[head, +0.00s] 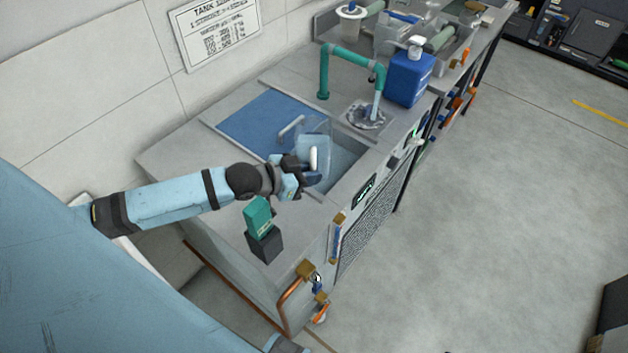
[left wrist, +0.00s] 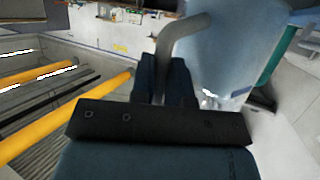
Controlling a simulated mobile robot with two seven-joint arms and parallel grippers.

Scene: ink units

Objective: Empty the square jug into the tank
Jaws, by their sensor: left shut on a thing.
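The square jug (head: 316,132) is a clear, pale-blue vessel held over the open part of the tank (head: 362,140). My left gripper (head: 311,172) is shut on the jug's pale handle; in the left wrist view the grey bent handle (left wrist: 182,35) runs between the fingers, with the jug's cloudy wall (left wrist: 228,48) beside it. I cannot tell how far the jug is tilted, or whether liquid is in it. The tank's blue lid (head: 250,118) covers the part left of the opening. My right gripper is not in view.
A teal-and-dark block-like item (head: 264,243) stands on the near counter. A teal pipe (head: 325,75) arches over a round drain (head: 367,114). A blue pump bottle (head: 409,78) stands beyond it. Valves and copper pipes line the front; the floor at right is clear.

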